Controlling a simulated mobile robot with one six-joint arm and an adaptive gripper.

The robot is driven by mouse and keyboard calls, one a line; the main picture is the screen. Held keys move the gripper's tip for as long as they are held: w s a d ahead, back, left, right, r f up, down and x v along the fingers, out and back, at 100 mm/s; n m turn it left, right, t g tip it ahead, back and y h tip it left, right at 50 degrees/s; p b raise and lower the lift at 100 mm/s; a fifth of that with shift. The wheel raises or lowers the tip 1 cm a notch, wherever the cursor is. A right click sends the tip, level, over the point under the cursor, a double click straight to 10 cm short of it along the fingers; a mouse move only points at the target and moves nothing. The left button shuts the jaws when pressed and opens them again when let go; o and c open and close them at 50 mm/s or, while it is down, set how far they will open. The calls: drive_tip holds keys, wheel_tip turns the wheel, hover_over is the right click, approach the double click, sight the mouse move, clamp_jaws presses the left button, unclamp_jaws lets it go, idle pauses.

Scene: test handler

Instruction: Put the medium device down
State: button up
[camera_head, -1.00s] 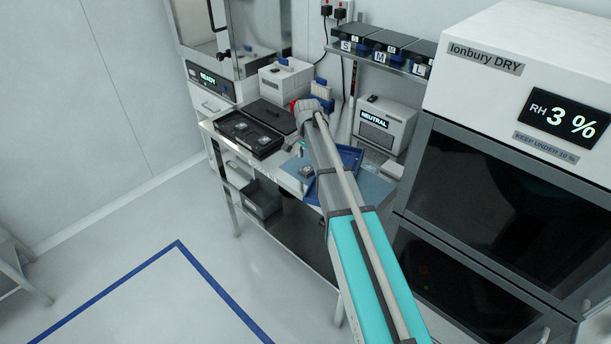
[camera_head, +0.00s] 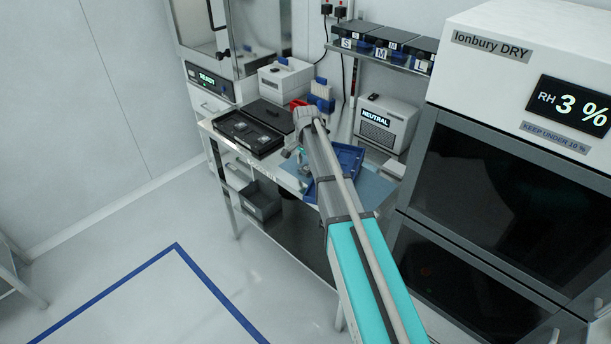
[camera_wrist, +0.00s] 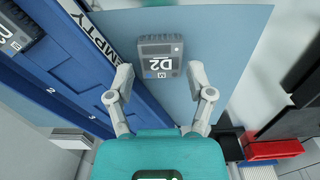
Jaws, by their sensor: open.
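The medium device (camera_wrist: 160,60) is a small dark grey block marked M and D2. In the wrist view it lies flat on the light blue mat (camera_wrist: 222,32), beside the blue tray and apart from it. My gripper (camera_wrist: 160,76) is open, with one finger on each side of the device's near end; I cannot tell whether they touch it. In the head view my gripper (camera_head: 293,150) is low over the bench, and the arm hides part of the mat and tray.
The blue tray (camera_wrist: 72,72), labelled EMPTY with numbered places, holds another device (camera_wrist: 18,32) at the left. A black tray (camera_head: 247,133) stands at the bench's left. A NEUTRAL box (camera_head: 385,124) stands behind, below a shelf of S, M, L boxes.

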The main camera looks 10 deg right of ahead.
drive_tip(key=shift+f+b, duration=0.7)
drive_tip(key=shift+f, duration=0.25)
drive_tip(key=c, duration=0.9)
drive_tip(key=shift+r, duration=0.15)
wheel_tip(320, 180, up, 3)
drive_tip(key=p, duration=0.3)
drive_tip(key=s+r+p, duration=0.3)
drive_tip(key=s, duration=0.1)
drive_tip(key=s+r+p, duration=0.3)
drive_tip(key=s, duration=0.2)
drive_tip(key=s+r+p, duration=0.3)
drive_tip(key=s+p, duration=0.1)
drive_tip(key=s, duration=0.1)
drive_tip(key=shift+d+r, duration=0.1)
drive_tip(key=shift+r, duration=0.25)
